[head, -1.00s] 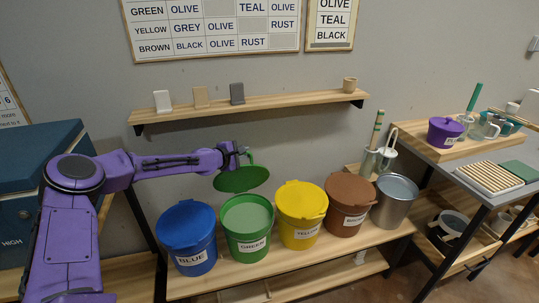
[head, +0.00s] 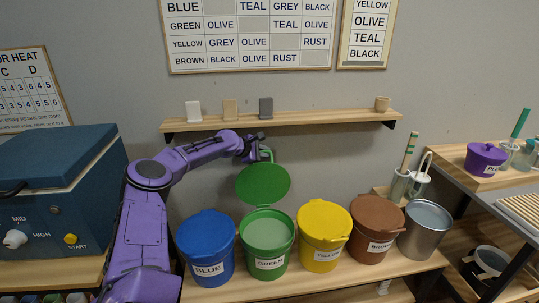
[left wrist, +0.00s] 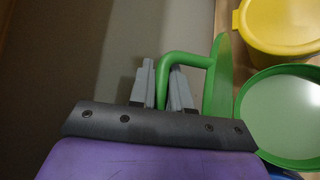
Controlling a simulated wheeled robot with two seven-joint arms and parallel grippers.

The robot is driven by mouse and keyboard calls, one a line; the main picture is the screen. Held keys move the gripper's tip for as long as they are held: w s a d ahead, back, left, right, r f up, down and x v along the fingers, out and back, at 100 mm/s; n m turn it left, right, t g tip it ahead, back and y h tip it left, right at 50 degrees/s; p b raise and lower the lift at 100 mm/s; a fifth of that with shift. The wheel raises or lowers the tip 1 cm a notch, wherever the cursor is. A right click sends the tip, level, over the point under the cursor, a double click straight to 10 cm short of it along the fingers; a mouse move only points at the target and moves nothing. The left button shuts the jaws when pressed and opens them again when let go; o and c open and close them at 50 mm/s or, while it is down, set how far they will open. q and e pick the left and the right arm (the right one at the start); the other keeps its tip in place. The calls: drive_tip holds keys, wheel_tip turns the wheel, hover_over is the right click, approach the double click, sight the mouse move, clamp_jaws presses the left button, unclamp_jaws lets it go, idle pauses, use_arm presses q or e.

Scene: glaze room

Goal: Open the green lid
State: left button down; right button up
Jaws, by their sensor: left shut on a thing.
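The green lid (head: 263,186) stands raised and tilted steeply up behind the open green bucket (head: 268,261), labelled GREEN. Its lower edge is at the bucket's back rim. Pale green contents show inside the bucket. My left gripper (head: 260,147) is at the top of the lid, shut on its green handle. In the left wrist view my left gripper (left wrist: 166,88) has its two grey fingers on either side of the handle, with the lid (left wrist: 219,80) seen nearly edge-on and the green bucket (left wrist: 283,115) to the right. My right gripper is not in view.
A blue bucket (head: 206,250) stands left of the green one; yellow (head: 324,238) and brown (head: 377,230) buckets and a metal pail (head: 425,232) stand right. A wall shelf (head: 300,121) with small tiles is just above the gripper. A blue kiln (head: 60,190) is at left.

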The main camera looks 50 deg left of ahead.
use_arm(q)
drive_tip(key=shift+f, duration=0.1)
drive_tip(key=c, duration=1.1)
unclamp_jaws()
drive_tip(key=shift+a, duration=0.1)
drive_tip(key=shift+c, duration=0.2)
drive_tip(key=p+v, duration=1)
drive_tip(key=p, duration=0.5)
drive_tip(key=shift+s+p, duration=0.25)
drive_tip(key=shift+p, duration=0.1)
